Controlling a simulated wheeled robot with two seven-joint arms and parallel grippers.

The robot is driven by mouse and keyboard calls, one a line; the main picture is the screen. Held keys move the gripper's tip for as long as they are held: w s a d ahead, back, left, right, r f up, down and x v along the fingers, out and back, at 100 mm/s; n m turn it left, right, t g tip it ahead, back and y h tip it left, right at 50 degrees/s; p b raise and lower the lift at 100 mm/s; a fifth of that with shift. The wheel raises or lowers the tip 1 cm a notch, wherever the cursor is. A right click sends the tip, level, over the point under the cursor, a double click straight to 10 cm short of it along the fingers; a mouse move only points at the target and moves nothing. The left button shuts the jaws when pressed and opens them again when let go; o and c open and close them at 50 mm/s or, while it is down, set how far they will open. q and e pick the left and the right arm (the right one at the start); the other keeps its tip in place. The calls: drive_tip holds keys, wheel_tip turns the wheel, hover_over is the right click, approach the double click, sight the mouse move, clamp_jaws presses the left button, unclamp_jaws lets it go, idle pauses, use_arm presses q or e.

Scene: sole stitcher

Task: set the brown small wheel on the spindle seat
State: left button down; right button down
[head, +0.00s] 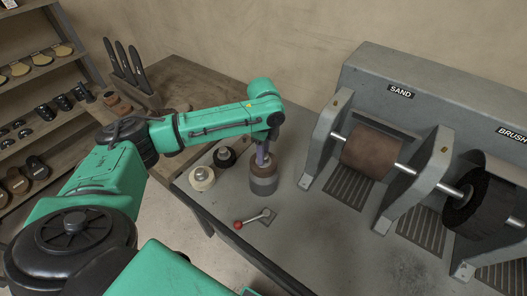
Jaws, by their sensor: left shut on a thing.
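My left gripper (262,154) reaches in from the left and points down at the bench. It is shut on the top of a brown and grey cylinder, which I take to be the brown small wheel (264,171). My right gripper is out of view.
A black wheel (224,158) and a cream wheel (201,178) stand close by on the left. A red-knobbed lever (254,218) is in front. The grey machine (430,90) with sanding drum (370,152) and black brush (470,200) fills the right.

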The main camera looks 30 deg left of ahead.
use_arm(q)
drive_tip(key=shift+c, duration=1.9)
unclamp_jaws()
wheel_tip(320, 180, up, 15)
drive_tip(key=b, duration=0.2)
drive_tip(key=shift+f, duration=0.15)
